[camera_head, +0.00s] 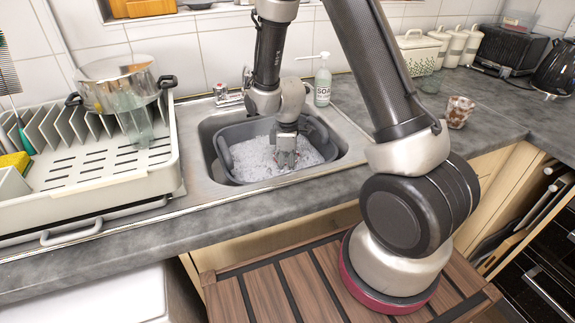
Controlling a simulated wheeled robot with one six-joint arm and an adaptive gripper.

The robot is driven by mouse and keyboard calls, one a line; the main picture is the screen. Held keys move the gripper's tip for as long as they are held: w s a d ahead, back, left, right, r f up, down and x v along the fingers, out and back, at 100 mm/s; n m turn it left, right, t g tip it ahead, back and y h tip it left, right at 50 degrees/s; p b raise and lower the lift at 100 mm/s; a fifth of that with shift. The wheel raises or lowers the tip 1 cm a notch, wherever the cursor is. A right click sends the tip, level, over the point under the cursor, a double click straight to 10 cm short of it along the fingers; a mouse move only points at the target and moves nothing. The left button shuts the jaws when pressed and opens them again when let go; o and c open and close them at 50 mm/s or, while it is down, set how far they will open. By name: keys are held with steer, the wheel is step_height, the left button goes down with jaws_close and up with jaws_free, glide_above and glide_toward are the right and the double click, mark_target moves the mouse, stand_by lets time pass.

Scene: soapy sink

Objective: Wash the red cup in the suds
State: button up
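My gripper (287,160) points down into the grey wash basin (223,153), which sits in the sink. Its fingertips are at the white suds (255,158). I cannot tell whether the fingers are open or shut, or whether they hold anything. No plainly red cup shows in the suds. A small cup with mottled reddish-brown and white sides (459,112) stands upright on the counter, right of the sink and apart from my gripper. I cannot tell whether it is the red cup.
A dish rack (110,190) with a steel pot (115,85) and a clear glass (136,127) stands left of the sink. A soap bottle (322,82) and the tap (222,95) are behind the basin. Canisters, a toaster (510,50) and a kettle (555,68) line the back right.

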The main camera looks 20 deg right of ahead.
steer(key=shift+d, duration=1.4)
steer(key=shift+a, duration=1.75)
steer(key=shift+d, duration=1.75)
steer(key=shift+a+r, duration=0.1)
steer(key=shift+a, duration=1.65)
step_height(320, 180, up, 19)
steer(key=shift+f, duration=0.2)
